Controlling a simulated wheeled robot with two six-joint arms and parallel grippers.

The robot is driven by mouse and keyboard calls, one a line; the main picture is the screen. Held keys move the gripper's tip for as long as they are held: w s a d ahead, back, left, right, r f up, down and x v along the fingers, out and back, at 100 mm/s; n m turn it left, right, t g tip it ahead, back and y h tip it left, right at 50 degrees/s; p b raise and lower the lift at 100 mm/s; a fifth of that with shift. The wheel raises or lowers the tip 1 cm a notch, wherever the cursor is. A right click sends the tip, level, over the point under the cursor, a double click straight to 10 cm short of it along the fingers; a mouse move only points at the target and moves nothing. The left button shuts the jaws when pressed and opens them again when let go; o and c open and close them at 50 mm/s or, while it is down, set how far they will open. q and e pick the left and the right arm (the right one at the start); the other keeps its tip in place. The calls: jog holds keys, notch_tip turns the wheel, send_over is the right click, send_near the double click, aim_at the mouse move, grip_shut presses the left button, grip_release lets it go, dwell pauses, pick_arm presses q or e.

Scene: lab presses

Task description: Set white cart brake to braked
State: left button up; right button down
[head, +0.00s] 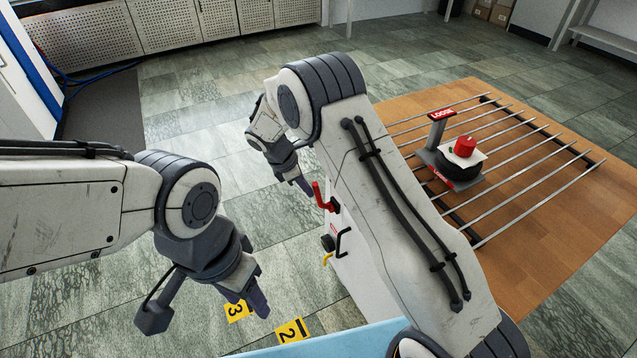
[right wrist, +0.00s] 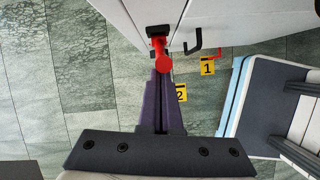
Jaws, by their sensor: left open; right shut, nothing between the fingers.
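The white cart's side panel (head: 352,285) shows beside my right arm, which hides part of it. A red lever (head: 321,198) sticks out near its upper edge, and a black handle (head: 343,240) sits lower. In the right wrist view the red lever (right wrist: 163,56) hangs from a black mount on the white panel (right wrist: 125,14). My right gripper (head: 304,186) is shut and empty, its tips close beside the red lever. In the right wrist view its fingers (right wrist: 162,85) lie behind the lever's end; I cannot tell whether they touch. My left gripper (head: 207,308) is open and empty above the floor.
A wooden top (head: 545,235) with metal rails (head: 545,190) carries a device with a red knob (head: 464,146) and signs reading LOOSE. Yellow floor markers 3 (head: 237,311), 2 (head: 291,331) and 1 (right wrist: 208,68) lie around.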

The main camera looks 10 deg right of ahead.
jog(key=shift+w+d+r+p, duration=0.15)
jog(key=shift+d+r+p, duration=0.15)
jog(key=shift+d+p, duration=0.2)
jog(key=shift+w+d+r+p, duration=0.1)
jog(key=shift+d+r+p, duration=0.2)
jog(key=shift+d+p, duration=0.2)
pick_arm(q)
notch_tip(320, 180, up, 3)
jog(key=shift+s+a+r+p, duration=0.1)
jog(key=shift+a+r+p, duration=0.4)
jog(key=shift+r+p, duration=0.4)
pick_arm(e)
jog(key=a+v, duration=0.2)
jog(key=v, duration=0.9)
